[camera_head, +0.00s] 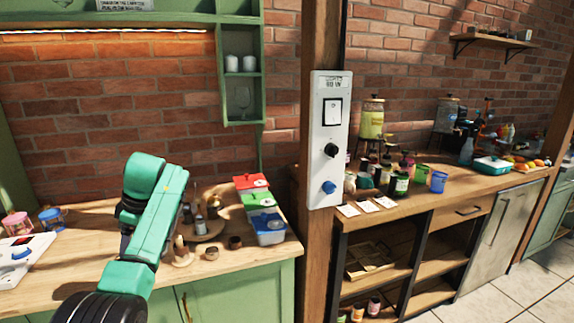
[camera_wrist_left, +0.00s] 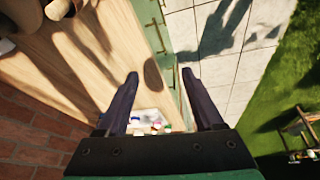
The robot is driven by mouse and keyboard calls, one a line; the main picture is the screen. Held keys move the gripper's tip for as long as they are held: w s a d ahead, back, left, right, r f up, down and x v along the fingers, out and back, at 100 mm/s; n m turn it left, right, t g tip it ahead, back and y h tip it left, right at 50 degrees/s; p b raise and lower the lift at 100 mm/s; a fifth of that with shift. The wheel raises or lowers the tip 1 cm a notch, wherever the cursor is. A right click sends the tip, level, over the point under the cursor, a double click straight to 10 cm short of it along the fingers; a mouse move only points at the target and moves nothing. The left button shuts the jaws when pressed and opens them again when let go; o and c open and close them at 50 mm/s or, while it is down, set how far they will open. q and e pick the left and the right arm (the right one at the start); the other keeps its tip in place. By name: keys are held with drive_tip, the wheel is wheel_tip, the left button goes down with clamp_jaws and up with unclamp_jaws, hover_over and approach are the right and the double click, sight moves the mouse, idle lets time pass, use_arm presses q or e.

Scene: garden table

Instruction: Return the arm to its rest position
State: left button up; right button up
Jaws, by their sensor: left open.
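My left arm (camera_head: 147,238) is green with dark joints. It comes up from the bottom left in the head view and stands in front of the wooden counter (camera_head: 275,255). Its gripper cannot be made out there. In the left wrist view my left gripper (camera_wrist_left: 160,75) shows two dark fingers spread well apart with nothing between them. It hangs over the counter's front edge, with green cabinet fronts and pale floor tiles below. My right gripper is in neither view.
Dark bottles, small brown cups (camera_head: 235,243) and lidded red, green and blue boxes (camera_head: 267,229) stand right of my arm. A wooden post (camera_head: 314,240) carries a white switch panel (camera_head: 326,140). A white device (camera_head: 22,258) is at the far left.

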use_arm(q)
wheel_tip(320, 180, down, 14)
drive_tip(key=w+f+m, duration=0.1)
drive_tip(key=m, duration=0.3)
drive_tip(key=s+d+f+m+h, duration=0.15)
drive_tip(key=s+f+m, duration=0.3)
drive_tip(key=f, duration=0.85)
drive_tip(key=s+d+f+m, duration=0.35)
drive_tip(key=s+f, duration=0.25)
drive_tip(key=f, duration=0.7)
drive_tip(key=s+d+f+m+t+h, duration=0.1)
drive_tip(key=s+f+m, duration=0.2)
drive_tip(key=s+f, duration=0.55)
drive_tip(key=s+d+f+m+h, duration=0.1)
drive_tip(key=s+d+f+m, duration=0.15)
drive_tip(key=s+f, duration=0.55)
drive_tip(key=s+d+f+m, duration=0.1)
drive_tip(key=s+f+m, duration=0.1)
drive_tip(key=s, duration=0.8)
drive_tip(key=s+d+f+m+h, duration=0.1)
drive_tip(key=s+d+m, duration=0.1)
drive_tip(key=s, duration=0.9)
drive_tip(key=shift+f, duration=0.4)
drive_tip(key=shift+w, duration=0.1)
